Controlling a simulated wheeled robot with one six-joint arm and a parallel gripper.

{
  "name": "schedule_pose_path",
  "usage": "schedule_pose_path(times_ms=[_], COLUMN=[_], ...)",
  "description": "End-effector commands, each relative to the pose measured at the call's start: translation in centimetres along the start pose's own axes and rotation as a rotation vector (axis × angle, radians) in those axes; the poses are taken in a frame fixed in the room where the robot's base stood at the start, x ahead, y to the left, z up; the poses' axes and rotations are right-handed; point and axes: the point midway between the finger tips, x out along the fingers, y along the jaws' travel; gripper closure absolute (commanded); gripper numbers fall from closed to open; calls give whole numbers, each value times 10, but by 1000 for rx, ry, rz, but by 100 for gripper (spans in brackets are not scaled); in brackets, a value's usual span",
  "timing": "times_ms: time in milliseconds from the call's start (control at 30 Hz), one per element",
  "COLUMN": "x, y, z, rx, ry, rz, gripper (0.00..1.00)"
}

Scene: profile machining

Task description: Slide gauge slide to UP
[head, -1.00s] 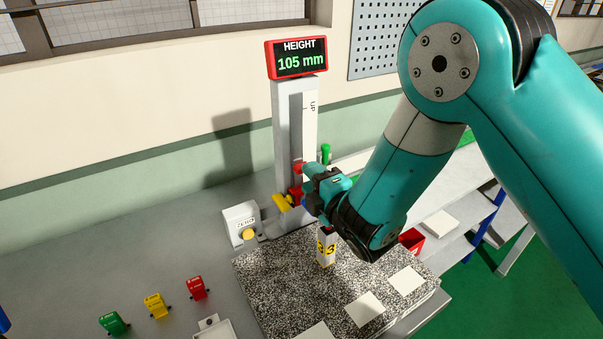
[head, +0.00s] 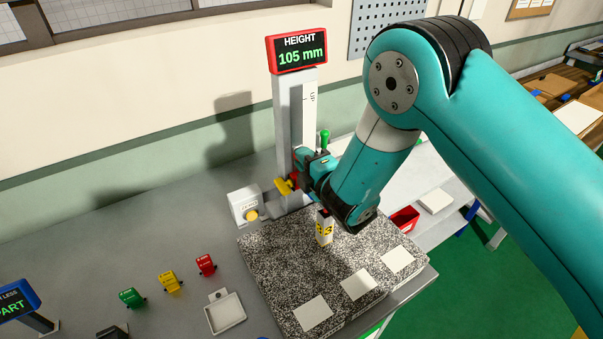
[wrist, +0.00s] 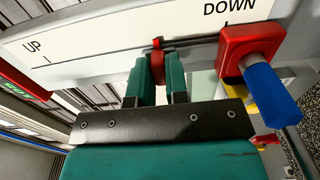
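The height gauge (head: 283,115) stands upright at the back of the granite plate, and its display (head: 299,53) reads 105 mm. In the wrist view its white face (wrist: 130,35) carries UP at left and DOWN at right. A red block (wrist: 247,50) with a blue handle (wrist: 272,95) sits by the DOWN mark. My gripper (wrist: 158,75) is at a red knob (wrist: 157,45) on the slot, left of that block. The fingers lie close on both sides of the knob, with little gap. In the head view my gripper (head: 300,165) mostly hides this spot.
A yellow arm (head: 285,186) sticks out low on the gauge. A white box with a yellow button (head: 245,205) stands left of it. The granite plate (head: 275,255) carries a labelled block (head: 324,229) and pale squares. Green, yellow and red pieces (head: 168,281) sit at the left.

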Motion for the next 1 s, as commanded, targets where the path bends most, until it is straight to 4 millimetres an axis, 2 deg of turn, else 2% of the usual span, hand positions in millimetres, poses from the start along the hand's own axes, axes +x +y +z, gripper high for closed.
schedule_pose_path(times_ms=[267,1000], x=[0,0], y=[2,32], z=[0,0], rx=[0,-1], ry=[0,0], rz=[0,2], gripper=[100,100])
